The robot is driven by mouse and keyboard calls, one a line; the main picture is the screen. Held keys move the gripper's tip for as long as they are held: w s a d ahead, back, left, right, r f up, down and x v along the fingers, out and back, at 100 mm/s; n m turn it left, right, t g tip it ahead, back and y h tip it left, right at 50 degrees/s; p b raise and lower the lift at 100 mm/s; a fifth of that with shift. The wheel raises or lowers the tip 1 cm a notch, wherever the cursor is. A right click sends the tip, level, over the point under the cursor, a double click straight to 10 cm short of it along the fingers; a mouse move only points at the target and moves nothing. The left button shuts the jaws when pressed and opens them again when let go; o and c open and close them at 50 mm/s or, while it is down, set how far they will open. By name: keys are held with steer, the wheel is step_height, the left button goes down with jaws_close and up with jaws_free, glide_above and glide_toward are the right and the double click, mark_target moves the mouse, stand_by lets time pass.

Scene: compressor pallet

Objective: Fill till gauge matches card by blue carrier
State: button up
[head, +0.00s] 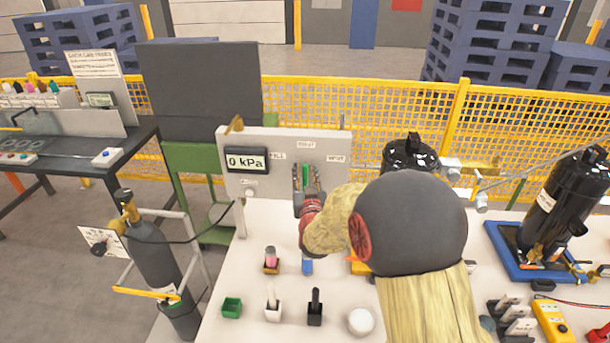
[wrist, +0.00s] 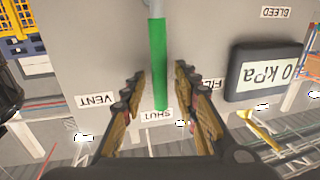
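The grey panel (head: 258,192) has a gauge display (head: 247,160) reading 0 kPa, also visible upside down in the wrist view (wrist: 265,72). A green lever (wrist: 159,62) on the panel points at the SHUT label (wrist: 155,115). The VENT label (wrist: 96,100) and a partly hidden FILL label (wrist: 212,84) lie to either side. My gripper (wrist: 160,108) is open, its fingers on either side of the lever tip with gaps visible. It also shows at the panel in the head view (head: 307,182). I cannot make out a card beside the blue carrier (head: 508,262).
A gas cylinder (head: 152,250) stands left of the white worktop (head: 232,270). Small holders, including a green box (head: 231,307) and a black one (head: 315,312), stand at the front. Black compressors (head: 562,202) are right. My arm hides the middle of the worktop.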

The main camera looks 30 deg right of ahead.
steer(key=shift+c, duration=0.4)
jaws_close()
stand_by(0.4)
